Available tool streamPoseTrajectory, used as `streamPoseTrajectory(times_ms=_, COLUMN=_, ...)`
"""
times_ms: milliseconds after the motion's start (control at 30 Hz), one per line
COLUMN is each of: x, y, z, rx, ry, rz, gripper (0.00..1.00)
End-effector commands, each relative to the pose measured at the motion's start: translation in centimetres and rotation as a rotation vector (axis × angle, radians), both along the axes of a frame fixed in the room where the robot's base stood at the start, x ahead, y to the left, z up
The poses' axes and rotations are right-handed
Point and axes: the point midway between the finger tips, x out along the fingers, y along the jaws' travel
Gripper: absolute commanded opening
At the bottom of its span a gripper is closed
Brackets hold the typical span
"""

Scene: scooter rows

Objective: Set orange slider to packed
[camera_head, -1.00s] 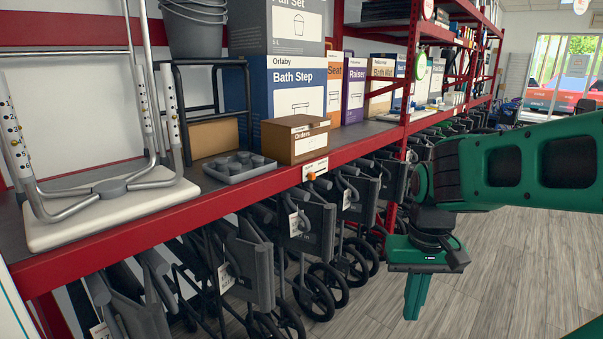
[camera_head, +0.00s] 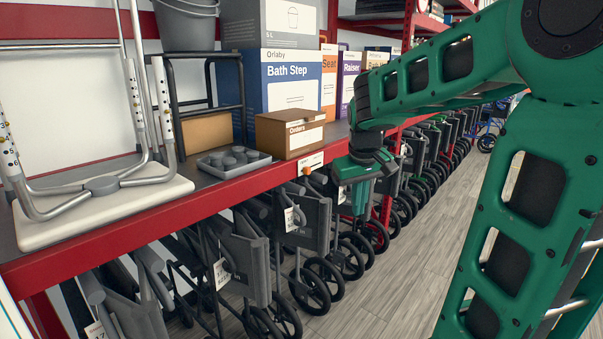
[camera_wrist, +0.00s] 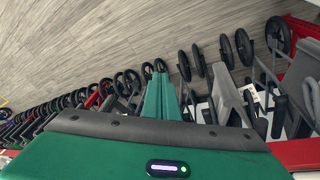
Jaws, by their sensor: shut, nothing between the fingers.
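The orange slider (camera_head: 307,171) is a small orange knob on the white label strip (camera_head: 313,162) on the red front edge of the shelf, below the cardboard Orders box (camera_head: 290,134). My gripper (camera_head: 361,200) is just to the right of the slider in the head view, pointing down in front of the shelf edge. Its green fingers are together and empty; they also show in the wrist view (camera_wrist: 161,95). The slider cannot be made out in the wrist view. The label's wording is too small to read.
A grey tray (camera_head: 233,162) and a white-seated frame (camera_head: 105,205) stand on the shelf left of the box. Folded wheeled walkers (camera_head: 245,262) hang or stand in a row under the shelf. The wooden floor (camera_head: 400,290) in front is clear.

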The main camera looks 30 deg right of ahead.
Motion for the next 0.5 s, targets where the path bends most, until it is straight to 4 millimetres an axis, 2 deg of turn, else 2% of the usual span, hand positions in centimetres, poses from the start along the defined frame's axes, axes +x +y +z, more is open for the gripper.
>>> streamPoseTrajectory(times_ms=33, x=3.6, y=-0.3, z=0.6, rx=-0.033, ry=-0.021, rz=0.047, gripper=0.0)
streamPoseTrajectory(times_ms=100, x=8.2, y=-0.5, z=1.3, rx=-0.08, ry=-0.051, rz=0.113, gripper=0.0)
streamPoseTrajectory(times_ms=200, x=14.8, y=-0.4, z=2.3, rx=-0.146, ry=-0.096, rz=0.205, gripper=0.0)
streamPoseTrajectory(times_ms=300, x=20.4, y=0.2, z=2.8, rx=-0.205, ry=-0.136, rz=0.288, gripper=0.0)
streamPoseTrajectory(times_ms=400, x=24.9, y=1.0, z=3.2, rx=-0.255, ry=-0.17, rz=0.354, gripper=0.0)
streamPoseTrajectory(times_ms=500, x=28.0, y=1.6, z=3.4, rx=-0.288, ry=-0.193, rz=0.399, gripper=0.0)
